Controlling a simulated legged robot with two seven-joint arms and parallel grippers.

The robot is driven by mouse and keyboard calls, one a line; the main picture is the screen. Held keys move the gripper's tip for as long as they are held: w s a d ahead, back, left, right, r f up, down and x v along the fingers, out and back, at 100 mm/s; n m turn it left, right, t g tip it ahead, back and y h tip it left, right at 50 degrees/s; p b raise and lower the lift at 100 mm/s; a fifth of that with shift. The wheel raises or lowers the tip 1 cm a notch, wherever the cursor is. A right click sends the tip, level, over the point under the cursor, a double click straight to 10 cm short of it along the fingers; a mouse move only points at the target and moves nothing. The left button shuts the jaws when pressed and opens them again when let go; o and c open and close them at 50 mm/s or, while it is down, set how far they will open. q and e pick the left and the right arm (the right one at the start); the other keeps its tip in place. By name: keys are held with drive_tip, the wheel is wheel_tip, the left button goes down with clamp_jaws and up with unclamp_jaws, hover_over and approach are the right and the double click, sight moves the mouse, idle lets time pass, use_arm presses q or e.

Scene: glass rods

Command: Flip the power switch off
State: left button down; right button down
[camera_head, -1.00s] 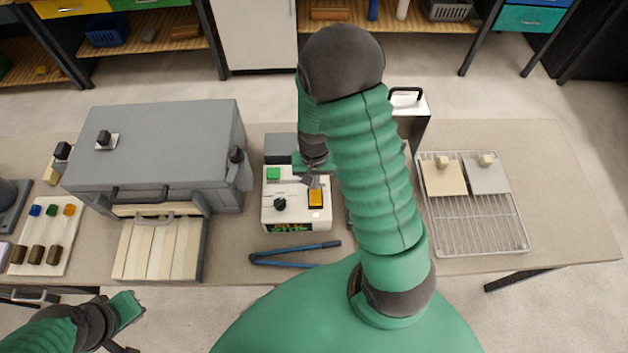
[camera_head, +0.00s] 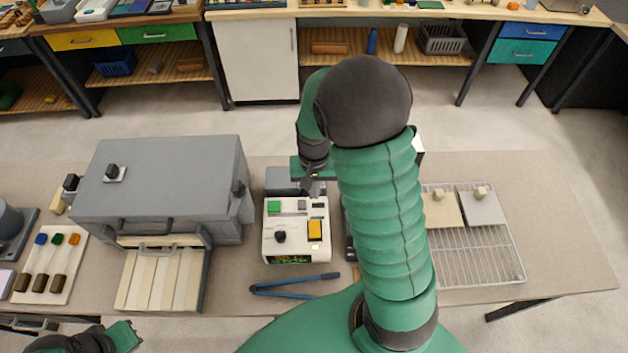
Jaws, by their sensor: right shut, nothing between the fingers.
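The white control box (camera_head: 268,246) stands on the table. Its top has an orange rocker switch (camera_head: 315,230), a green button (camera_head: 274,207) and a black knob (camera_head: 280,237). Its front display (camera_head: 288,259) is lit. The orange switch is in plain view, but its tilt is too small to tell. My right gripper (camera_head: 307,187) is shut and empty, over the box's back edge, behind the orange switch and apart from it. My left gripper (camera_head: 127,337) is low at the bottom left, far from the box; its fingers are too unclear to judge.
A grey oven-like box (camera_head: 165,170) with a slatted tray (camera_head: 160,279) stands left of the control box. Blue-handled tongs (camera_head: 295,285) lie in front. A wire rack (camera_head: 475,255) with two lidded plates is at right. My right arm hides the table between.

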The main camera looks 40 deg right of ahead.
drive_tip(key=shift+w+d+r, duration=0.1)
drive_tip(key=shift+w+r, duration=0.05)
drive_tip(key=shift+r, duration=0.85)
drive_tip(key=shift+w+r, duration=0.15)
drive_tip(key=shift+r, duration=0.8)
drive_tip(key=shift+f, duration=0.1)
